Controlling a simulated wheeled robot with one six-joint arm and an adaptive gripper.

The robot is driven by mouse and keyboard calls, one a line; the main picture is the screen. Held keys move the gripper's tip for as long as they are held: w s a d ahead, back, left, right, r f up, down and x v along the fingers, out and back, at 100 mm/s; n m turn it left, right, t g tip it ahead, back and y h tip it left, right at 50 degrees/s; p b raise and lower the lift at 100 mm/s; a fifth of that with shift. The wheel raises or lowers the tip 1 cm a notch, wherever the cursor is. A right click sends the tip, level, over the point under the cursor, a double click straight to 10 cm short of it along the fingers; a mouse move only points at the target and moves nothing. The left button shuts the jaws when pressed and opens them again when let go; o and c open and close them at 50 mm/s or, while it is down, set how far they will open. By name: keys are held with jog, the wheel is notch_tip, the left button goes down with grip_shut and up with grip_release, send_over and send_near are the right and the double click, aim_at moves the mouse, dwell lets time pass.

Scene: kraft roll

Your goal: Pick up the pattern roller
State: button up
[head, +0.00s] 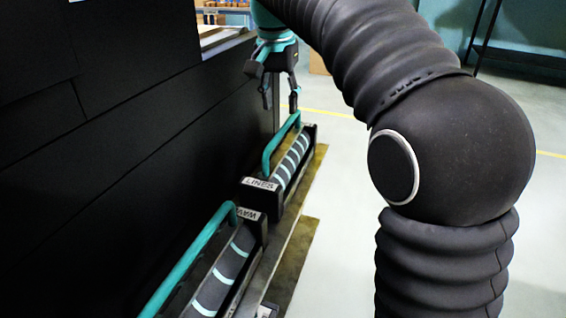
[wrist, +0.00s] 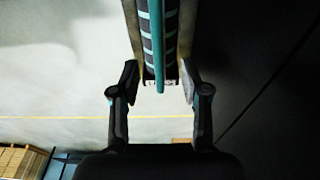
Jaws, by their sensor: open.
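Two pattern rollers lie in line along the dark wall in the head view. The far roller (head: 291,165) is dark with pale stripes and has a teal bar handle (head: 268,151); the block at its near end reads LINES. The near roller (head: 222,279) has a similar teal handle (head: 188,262) and a block with partly readable lettering, perhaps WAV. My gripper (head: 280,106) is open above the far end of the far roller. In the wrist view my gripper (wrist: 160,76) has its fingers apart on either side of a teal handle (wrist: 158,50), with the striped roller (wrist: 170,40) beneath. Contact is not visible.
A black panelled wall (head: 100,150) rises close along the left of the rollers. A brownish ledge (head: 307,190) runs beside them on the right. Pale floor (head: 345,230) with a yellow line lies open beyond. Shelving with boxes (wrist: 20,160) shows in the wrist view.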

aim_at(283, 126)
jog(key=shift+w+d+f+b, duration=0.1)
jog(key=shift+w+f+b, duration=0.1)
jog(key=shift+f, duration=1.1)
jog(key=shift+w+d+f+b, duration=0.15)
jog(key=shift+w+f, duration=0.05)
jog(key=shift+f, duration=1.05)
jog(key=shift+w+d+f+b, duration=0.1)
jog(key=shift+w+f+b, duration=0.1)
jog(key=shift+f, duration=1.1)
grip_shut()
jog(key=shift+r, duration=0.1)
